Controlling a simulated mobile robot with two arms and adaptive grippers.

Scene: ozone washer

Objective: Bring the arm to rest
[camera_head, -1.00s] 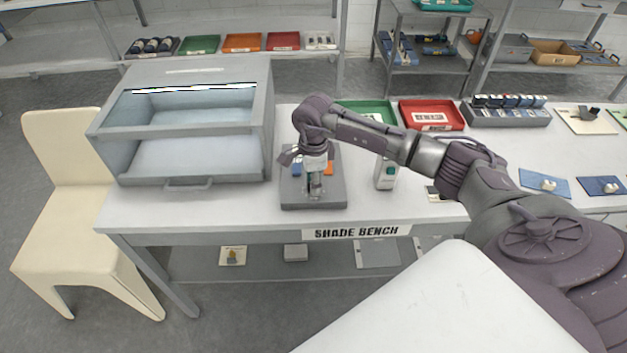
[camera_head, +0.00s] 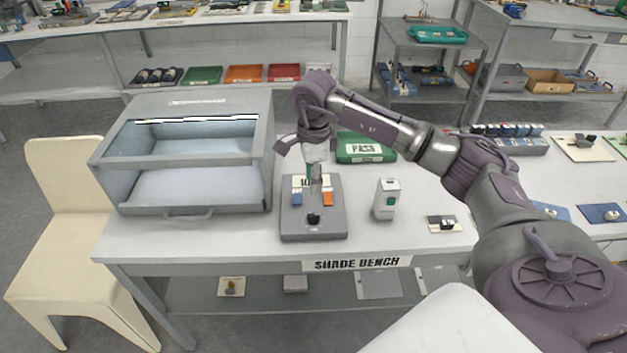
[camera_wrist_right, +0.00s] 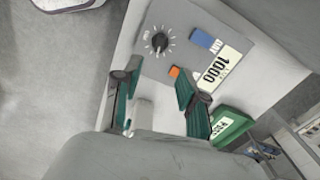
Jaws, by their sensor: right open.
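My right arm reaches in from the right, and its gripper (camera_head: 316,186) points down above a grey control box (camera_head: 330,226). The gripper is open and empty; its two green-lined fingers (camera_wrist_right: 150,82) show spread apart in the right wrist view. The box has a black dial (camera_head: 313,218), a blue button (camera_head: 297,199), an orange button (camera_head: 327,199) and a display that reads 1000 (camera_wrist_right: 215,70). The dial (camera_wrist_right: 159,42) stands clear of the fingers. The orange button (camera_wrist_right: 175,71) is near one fingertip. My left gripper is not in view.
A grey washer cabinet (camera_head: 265,155) with a front opening stands left of the box on the bench. A white dispenser (camera_head: 387,199) and a green PASS tray (camera_head: 365,148) are to the right. A cream chair (camera_head: 60,190) stands at the left. The bench front is clear.

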